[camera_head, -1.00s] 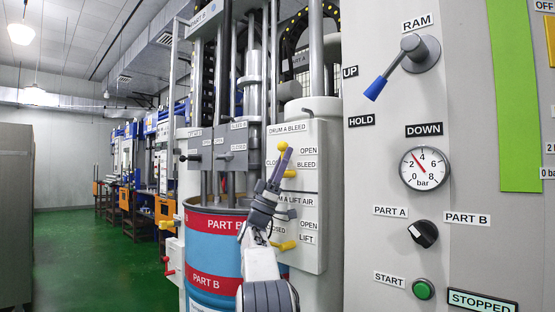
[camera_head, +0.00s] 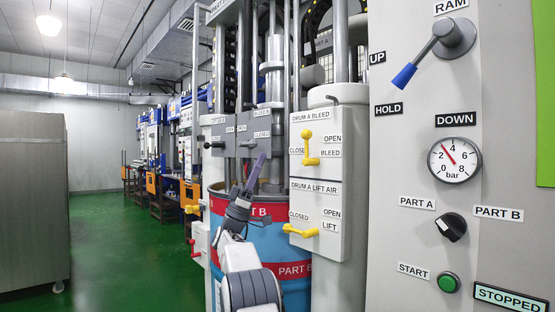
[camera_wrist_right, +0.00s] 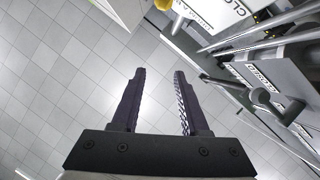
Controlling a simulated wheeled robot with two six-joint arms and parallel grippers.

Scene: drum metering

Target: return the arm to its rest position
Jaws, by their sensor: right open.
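My right gripper (camera_head: 252,172) stands in front of the blue and red drum (camera_head: 285,240), its fingers pointing up. In the right wrist view (camera_wrist_right: 160,85) its two fingers are apart with nothing between them. The yellow handle (camera_head: 309,148) on the DRUM A BLEED panel is to the right of the gripper and apart from it. The yellow DRUM A LIFT AIR handle (camera_head: 300,231) lies sideways below it. My left gripper is out of view.
A control panel with a blue-tipped RAM lever (camera_head: 405,76), a pressure gauge (camera_head: 454,160), a black selector (camera_head: 451,226) and a green START button (camera_head: 448,282) fills the right. A grey cabinet (camera_head: 32,215) stands at the left. Green floor (camera_head: 120,260) between is clear.

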